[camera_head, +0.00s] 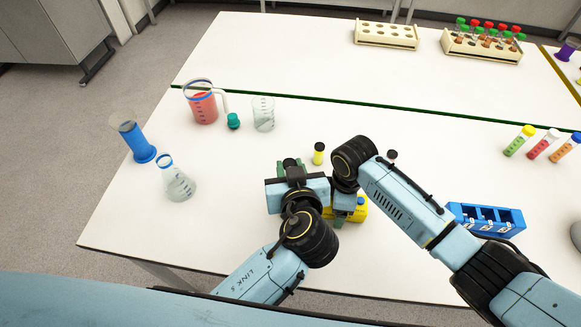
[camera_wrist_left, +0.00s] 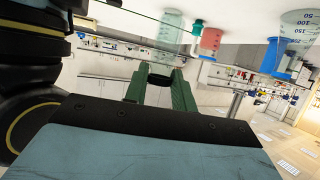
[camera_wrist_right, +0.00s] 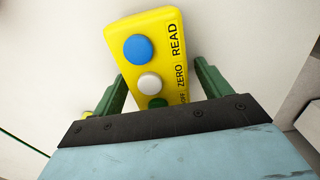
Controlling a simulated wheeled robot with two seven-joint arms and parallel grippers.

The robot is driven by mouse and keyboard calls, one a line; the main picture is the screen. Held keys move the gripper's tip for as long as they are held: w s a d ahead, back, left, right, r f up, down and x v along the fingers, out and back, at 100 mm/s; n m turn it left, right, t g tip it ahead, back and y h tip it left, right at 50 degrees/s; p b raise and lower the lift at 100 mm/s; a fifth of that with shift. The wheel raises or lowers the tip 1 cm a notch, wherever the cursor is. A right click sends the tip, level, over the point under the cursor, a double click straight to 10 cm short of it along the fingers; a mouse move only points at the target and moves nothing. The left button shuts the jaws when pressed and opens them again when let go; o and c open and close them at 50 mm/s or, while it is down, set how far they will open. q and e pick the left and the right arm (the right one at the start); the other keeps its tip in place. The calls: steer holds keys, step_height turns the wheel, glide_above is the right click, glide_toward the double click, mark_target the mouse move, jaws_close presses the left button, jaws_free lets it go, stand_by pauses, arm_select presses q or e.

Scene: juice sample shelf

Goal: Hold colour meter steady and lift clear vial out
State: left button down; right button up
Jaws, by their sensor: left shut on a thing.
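The yellow colour meter (camera_head: 359,212) lies on the table, partly hidden by my arms. In the right wrist view, the meter (camera_wrist_right: 150,55) shows a blue, a white and a green button and the words READ and ZERO. My right gripper (camera_wrist_right: 160,85) points down with its green fingers wide on either side of the meter, which lies tilted between them. My left gripper (camera_head: 291,164) is left of the meter, level and pointing away from me. In the left wrist view, its fingers (camera_wrist_left: 160,75) are shut on a small dark-ended thing, seemingly the clear vial, mostly hidden.
A blue rack (camera_head: 487,218) stands right. A red-filled jug (camera_head: 203,105), a beaker (camera_head: 263,114), a flask (camera_head: 178,182) and a blue cylinder (camera_head: 136,140) stand left. The front-left table is clear.

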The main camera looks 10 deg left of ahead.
step_height(320, 180, up, 12)
stand_by(0.7)
